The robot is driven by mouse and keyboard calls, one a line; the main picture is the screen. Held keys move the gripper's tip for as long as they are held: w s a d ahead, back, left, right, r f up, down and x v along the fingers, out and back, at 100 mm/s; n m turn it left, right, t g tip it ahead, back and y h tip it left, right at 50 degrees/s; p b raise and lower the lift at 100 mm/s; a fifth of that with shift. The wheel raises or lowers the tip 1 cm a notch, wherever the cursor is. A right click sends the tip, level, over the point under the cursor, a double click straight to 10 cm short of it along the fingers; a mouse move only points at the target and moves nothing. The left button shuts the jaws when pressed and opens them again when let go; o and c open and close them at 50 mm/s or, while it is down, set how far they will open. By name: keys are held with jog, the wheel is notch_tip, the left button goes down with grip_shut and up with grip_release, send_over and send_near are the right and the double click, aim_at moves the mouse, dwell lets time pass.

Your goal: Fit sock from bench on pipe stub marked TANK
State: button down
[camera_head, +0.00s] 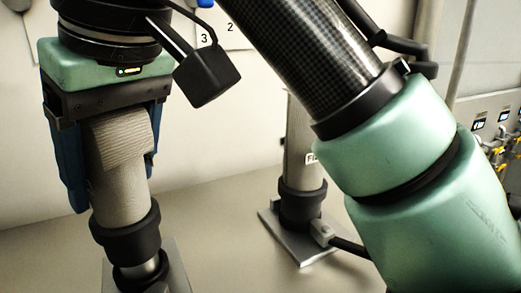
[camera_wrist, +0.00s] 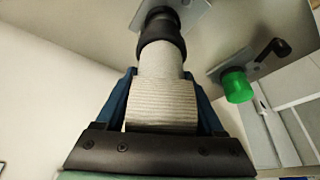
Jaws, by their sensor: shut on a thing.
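A grey ribbed sock (camera_head: 122,140) with a black cuff (camera_head: 126,232) at its lower end hangs upright in my gripper (camera_head: 115,188). The blue fingers of my gripper are shut on its folded upper part, one on each side. The wrist view also shows the sock (camera_wrist: 163,100) between the fingers. A shiny metal pipe stub (camera_head: 141,270) on a square plate (camera_head: 176,277) is directly below the cuff and in line with it. The cuff appears to meet the stub's top; how far it sits over it is unclear. No TANK mark is readable.
A second grey sleeve (camera_head: 301,150) with a black cuff stands on its own plate (camera_head: 299,251), its label partly hidden by my arm. A green-capped fitting (camera_wrist: 237,86) shows in the wrist view. A panel with yellow valves (camera_head: 497,150) is at the right.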

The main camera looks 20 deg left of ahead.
aim_at(119, 117)
jog(key=shift+f, duration=0.55)
jog(key=shift+f+b, duration=0.4)
jog(key=shift+f, duration=0.1)
jog(key=shift+f, duration=0.2)
dwell(0.5)
grip_release()
jog(key=v, duration=1.3)
jog(key=shift+a+b, duration=0.1)
jog(key=shift+b, duration=0.3)
